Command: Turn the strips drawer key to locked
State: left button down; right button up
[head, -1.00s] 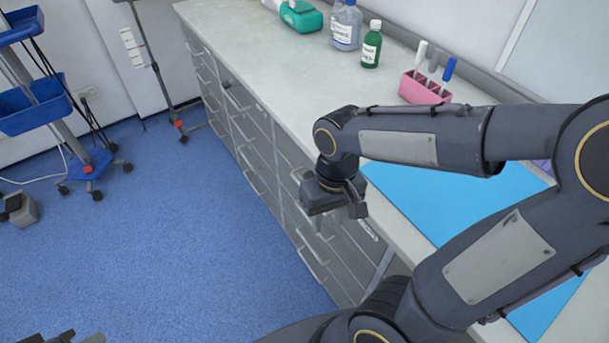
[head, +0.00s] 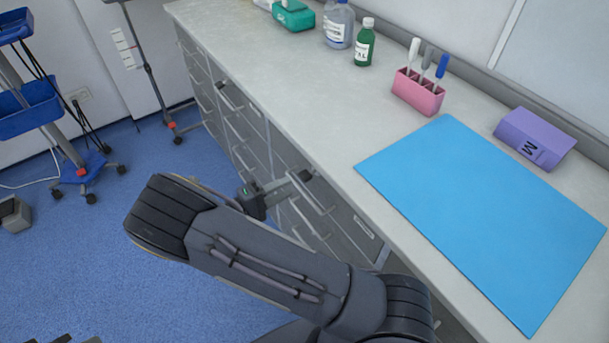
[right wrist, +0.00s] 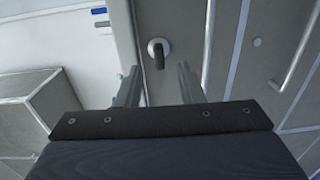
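The key (right wrist: 158,57) stands in a round metal lock (right wrist: 157,45) on a grey drawer front in the right wrist view. Its dark bow points down in that picture. My right gripper (right wrist: 160,82) is open, with one finger on each side of the key's line and the key apart from both. In the head view the right gripper (head: 303,177) is at the drawer fronts just under the counter edge; the key is not visible there. A dark part at the bottom left edge (head: 75,339) seems to be my left gripper, mostly cut off.
Drawer handles (head: 312,195) stick out from the cabinet near the right gripper. On the counter (head: 290,75) are a blue mat (head: 480,215), a pink holder (head: 418,94), a purple box (head: 536,137) and bottles (head: 365,45). The blue floor (head: 80,270) at left is mostly clear.

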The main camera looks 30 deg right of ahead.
aim_at(301, 178)
jog(key=shift+w+d+t, duration=0.2)
jog(key=shift+d+t, duration=0.05)
jog(key=shift+t, duration=0.05)
jog(key=d, duration=0.2)
jog(key=d+p, duration=0.1)
jog(key=d, duration=0.4)
jog(key=shift+w+p, duration=0.25)
jog(key=shift+p, duration=0.1)
jog(key=shift+c, duration=0.4)
grip_shut()
